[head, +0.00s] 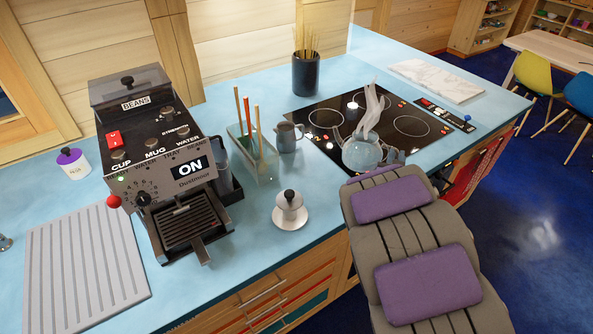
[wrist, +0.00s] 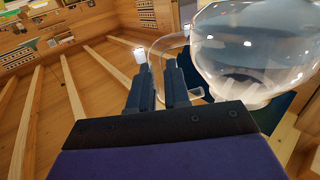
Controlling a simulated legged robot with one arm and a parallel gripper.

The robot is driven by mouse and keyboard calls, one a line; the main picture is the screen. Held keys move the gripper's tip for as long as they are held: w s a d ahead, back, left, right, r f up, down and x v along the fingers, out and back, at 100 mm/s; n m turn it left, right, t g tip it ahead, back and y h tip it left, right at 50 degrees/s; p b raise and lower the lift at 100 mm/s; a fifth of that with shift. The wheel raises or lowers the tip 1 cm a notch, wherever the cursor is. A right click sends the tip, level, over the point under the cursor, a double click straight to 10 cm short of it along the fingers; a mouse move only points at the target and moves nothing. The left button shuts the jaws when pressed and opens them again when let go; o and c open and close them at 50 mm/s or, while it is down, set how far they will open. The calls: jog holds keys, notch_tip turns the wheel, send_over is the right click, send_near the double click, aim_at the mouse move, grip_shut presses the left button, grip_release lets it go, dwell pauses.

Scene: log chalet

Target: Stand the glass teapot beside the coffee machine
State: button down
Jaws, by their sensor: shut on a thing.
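The glass teapot (head: 362,153) is at the near edge of the black hob (head: 335,115), with steam rising from it. I cannot tell whether it rests on the hob or hangs just above it. In the wrist view the clear round body (wrist: 255,45) is at the upper right. My gripper (wrist: 157,62) is shut on its handle, which passes between the fingers. In the head view my arm hides most of the gripper. The coffee machine (head: 150,140) stands on the blue counter at left, its display reading ON.
Between machine and hob are a glass holder with sticks (head: 253,155), a grey mug (head: 288,137) and a small lidded pot on a saucer (head: 290,212). A grey ribbed mat (head: 85,265) and a purple-lidded jar (head: 73,163) lie left of the machine. A dark pot (head: 306,74) stands behind.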

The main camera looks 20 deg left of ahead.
aim_at(359, 170)
jog(key=a+f+n+y, duration=0.1)
jog(key=a+f+y, duration=0.1)
jog(key=a, duration=0.1)
jog(key=a+f+n+y+p, duration=0.1)
jog(key=a+f, duration=0.1)
jog(key=a+f+n+y+p, duration=0.1)
jog(key=a+f+y, duration=0.1)
jog(key=a+f, duration=0.1)
jog(key=shift+w+a+g+y, duration=0.15)
jog(key=shift+a+g+y, duration=0.15)
jog(key=shift+g, duration=0.1)
jog(key=shift+a+f, duration=0.15)
jog(key=shift+f, duration=0.1)
jog(key=shift+a+f+b, duration=0.1)
jog(key=shift+f+b, duration=1.05)
jog(key=shift+f, duration=3.7)
jog(key=shift+r+n, duration=0.15)
jog(key=shift+n, duration=0.15)
jog(key=c, duration=1.1)
grip_release()
